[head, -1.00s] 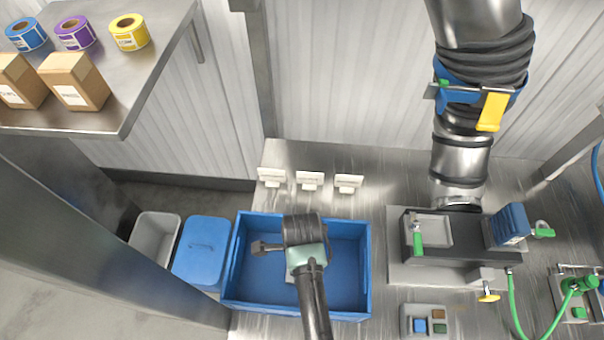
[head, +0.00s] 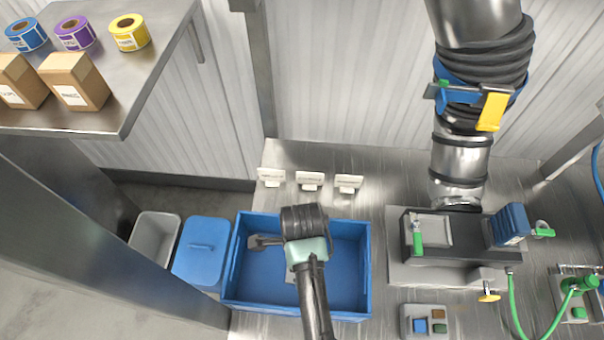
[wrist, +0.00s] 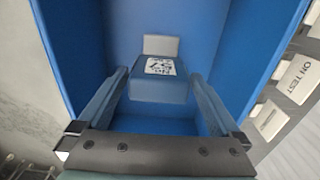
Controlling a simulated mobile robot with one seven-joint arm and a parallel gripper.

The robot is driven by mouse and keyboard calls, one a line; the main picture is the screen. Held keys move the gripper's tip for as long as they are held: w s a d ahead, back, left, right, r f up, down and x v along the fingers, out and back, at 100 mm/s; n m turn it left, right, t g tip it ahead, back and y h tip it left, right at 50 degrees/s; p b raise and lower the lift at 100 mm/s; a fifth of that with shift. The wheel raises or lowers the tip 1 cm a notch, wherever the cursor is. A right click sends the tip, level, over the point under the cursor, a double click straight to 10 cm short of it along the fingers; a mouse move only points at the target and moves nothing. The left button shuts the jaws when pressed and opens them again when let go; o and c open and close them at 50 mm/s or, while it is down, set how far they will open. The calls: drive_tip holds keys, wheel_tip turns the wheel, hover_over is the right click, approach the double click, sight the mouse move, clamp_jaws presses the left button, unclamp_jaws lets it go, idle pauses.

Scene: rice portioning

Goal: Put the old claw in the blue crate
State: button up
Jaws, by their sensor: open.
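The blue crate (head: 367,265) stands open on the steel bench in the head view, and its blue wall (wrist: 262,50) surrounds the wrist view. My gripper (head: 262,241) is over or inside the crate, towards its left side. In the wrist view my gripper (wrist: 159,75) is open, its two fingers apart. Between and beyond the fingertips is a bluish block with a printed white label and a pale tab, apparently the old claw (wrist: 150,92). A gap shows on each side of it. I cannot tell whether it rests on the crate floor. In the head view I cannot make it out.
A blue lidded bin (head: 200,262) and a grey bin (head: 152,240) stand left of the crate. Small white signs (head: 310,181) stand behind it. A dark fixture (head: 460,245) and a button box (head: 425,322) are to the right. A steel post rises at left.

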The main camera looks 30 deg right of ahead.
wheel_tip(320, 180, up, 9)
drive_tip(key=shift+f, duration=0.1)
idle(0.7)
